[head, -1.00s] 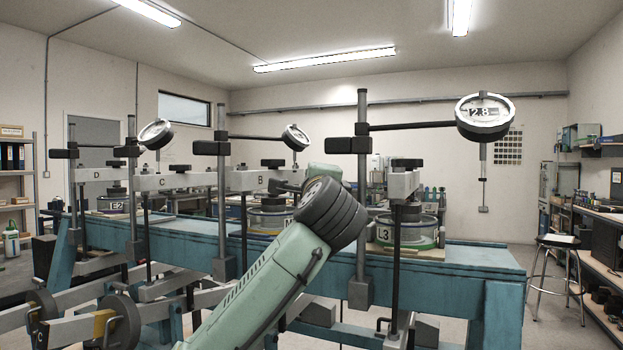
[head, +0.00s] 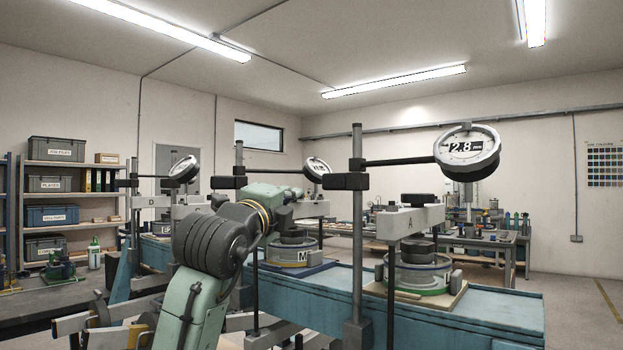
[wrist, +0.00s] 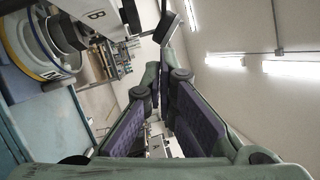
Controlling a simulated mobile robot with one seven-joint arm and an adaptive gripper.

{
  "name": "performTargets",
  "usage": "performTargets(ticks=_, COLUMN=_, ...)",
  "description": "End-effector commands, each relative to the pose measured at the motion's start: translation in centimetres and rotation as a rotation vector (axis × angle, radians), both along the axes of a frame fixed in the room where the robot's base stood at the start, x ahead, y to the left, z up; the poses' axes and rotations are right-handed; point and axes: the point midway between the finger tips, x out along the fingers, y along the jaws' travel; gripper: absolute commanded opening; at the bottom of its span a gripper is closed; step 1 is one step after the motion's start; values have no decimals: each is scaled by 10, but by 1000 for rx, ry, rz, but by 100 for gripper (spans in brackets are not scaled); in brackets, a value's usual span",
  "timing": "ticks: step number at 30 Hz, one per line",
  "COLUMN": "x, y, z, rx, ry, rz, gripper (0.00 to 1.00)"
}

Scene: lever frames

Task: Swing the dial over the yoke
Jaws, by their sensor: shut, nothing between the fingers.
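The nearest dial (head: 467,152) is round and white-faced, reads 2.8, and hangs on a dark rod from a tall post (head: 357,230). Its stem points down just beyond the right end of the pale yoke marked A (head: 410,218). In the picture the dial is above and right of that yoke; I cannot tell the depth gap. A yoke end marked A also shows between my fingers in the wrist view (wrist: 156,146).
A second dial (head: 317,168) and a third dial (head: 184,168) stand on posts farther left. The yoke marked B (wrist: 95,14) is close by in the wrist view. Ring cells sit on the blue bench (head: 480,312). Its front right end is clear.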

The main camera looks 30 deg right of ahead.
Motion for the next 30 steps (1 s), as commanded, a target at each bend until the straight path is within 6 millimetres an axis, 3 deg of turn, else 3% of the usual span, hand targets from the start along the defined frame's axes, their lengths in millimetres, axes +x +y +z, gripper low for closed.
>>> performTargets(ticks=5, x=7, y=-3, z=5, rx=-4, ry=-4, rz=-2, gripper=0)
performTargets(ticks=19, x=63, y=-75, z=27, rx=-1, ry=-1, rz=-3, gripper=0)
performTargets(ticks=24, x=88, y=-75, z=34, rx=-2, ry=-2, rz=0, gripper=0)
performTargets(ticks=30, x=100, y=-75, z=35, rx=-3, ry=-3, rz=-1, gripper=0)
